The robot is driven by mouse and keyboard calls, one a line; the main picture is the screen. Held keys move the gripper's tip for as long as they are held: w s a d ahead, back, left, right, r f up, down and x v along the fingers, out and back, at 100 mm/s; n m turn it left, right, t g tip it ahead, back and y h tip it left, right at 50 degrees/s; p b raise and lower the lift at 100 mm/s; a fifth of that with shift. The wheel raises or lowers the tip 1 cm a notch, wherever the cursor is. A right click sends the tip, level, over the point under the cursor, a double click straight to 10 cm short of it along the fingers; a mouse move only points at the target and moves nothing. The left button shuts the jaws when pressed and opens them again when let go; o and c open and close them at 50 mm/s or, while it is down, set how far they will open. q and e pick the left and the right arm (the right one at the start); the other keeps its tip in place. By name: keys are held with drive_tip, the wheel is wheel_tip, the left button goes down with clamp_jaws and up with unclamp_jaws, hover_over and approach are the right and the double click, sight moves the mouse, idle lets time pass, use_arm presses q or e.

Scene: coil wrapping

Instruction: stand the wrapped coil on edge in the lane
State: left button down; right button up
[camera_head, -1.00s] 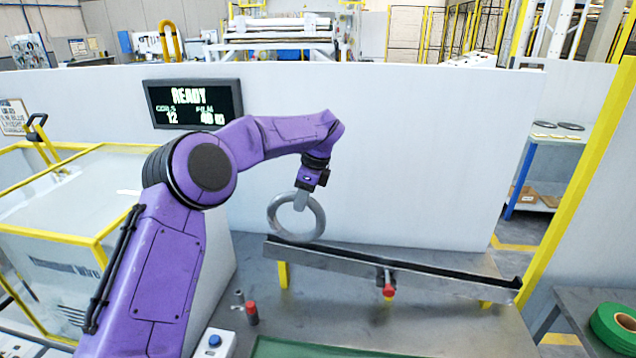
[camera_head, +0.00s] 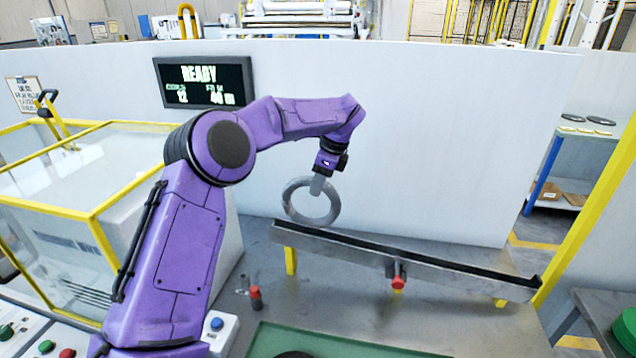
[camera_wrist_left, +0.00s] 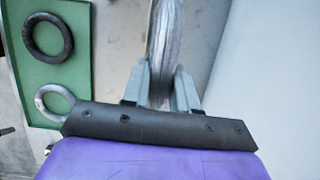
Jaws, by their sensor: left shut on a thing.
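The wrapped coil (camera_head: 290,202) is a grey ring. It hangs upright from my left gripper (camera_head: 317,187), which is shut on its top rim. In the left wrist view the coil (camera_wrist_left: 166,40) passes edge-on between the two fingers (camera_wrist_left: 160,85). The lane (camera_head: 400,259) is a long metal trough with a dark inside, running from the back left to the front right. The coil's lower edge overlaps the lane's left end in the head view. I cannot tell whether it touches. My right gripper is not in view.
A red-tipped part (camera_head: 397,281) sits at the lane's front side. A green mat (camera_head: 330,343) lies in front; in the wrist view it carries a dark ring (camera_wrist_left: 66,38) and a grey ring (camera_wrist_left: 40,103). A white wall (camera_head: 430,150) stands behind. A small red-topped item (camera_head: 256,293) stands left.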

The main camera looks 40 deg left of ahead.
sight(328, 185)
use_arm(q)
drive_tip(key=shift+f+b, duration=2.75)
drive_tip(key=shift+f, duration=0.4)
drive_tip(key=shift+f+b, duration=0.6)
drive_tip(key=c, duration=0.8)
unclamp_jaws()
drive_tip(key=shift+s+r, duration=0.1)
drive_tip(key=v, duration=1)
drive_tip(key=shift+d, duration=0.1)
drive_tip(key=shift+r, duration=0.25)
